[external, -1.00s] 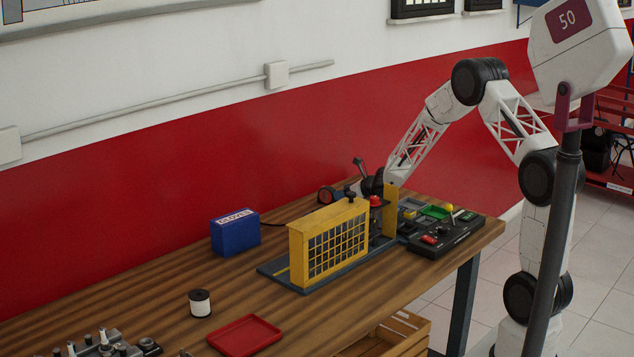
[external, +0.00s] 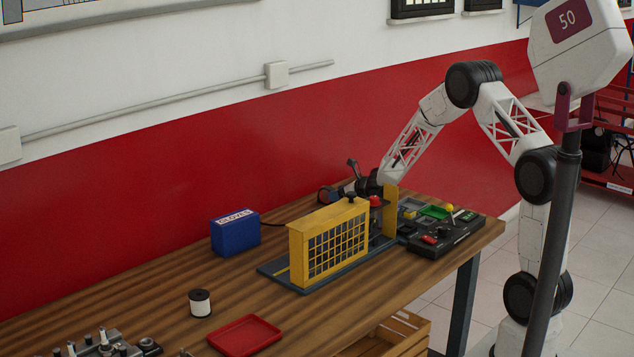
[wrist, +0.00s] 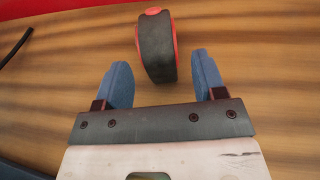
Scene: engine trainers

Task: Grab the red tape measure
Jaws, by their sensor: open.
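The red tape measure (wrist: 157,48), with a wide black band and red sides, stands on the wooden table in the wrist view. It is just ahead of my gripper (wrist: 161,68), roughly centred between the two blue fingertips. The fingers are apart, and nothing is held between them. Its near end comes close to the gap between the fingertips. In the external view, my gripper (external: 342,190) is low over the table behind the yellow guard, and the tape measure (external: 325,196) shows small and partly hidden there.
A yellow mesh guard (external: 330,243) on a dark base stands in front of my gripper. A blue gloves box (external: 236,238) is to the left, with a dark cable nearby. A control box (external: 447,238) stands at right. A spool (external: 200,303) and red tray (external: 245,335) are at the front.

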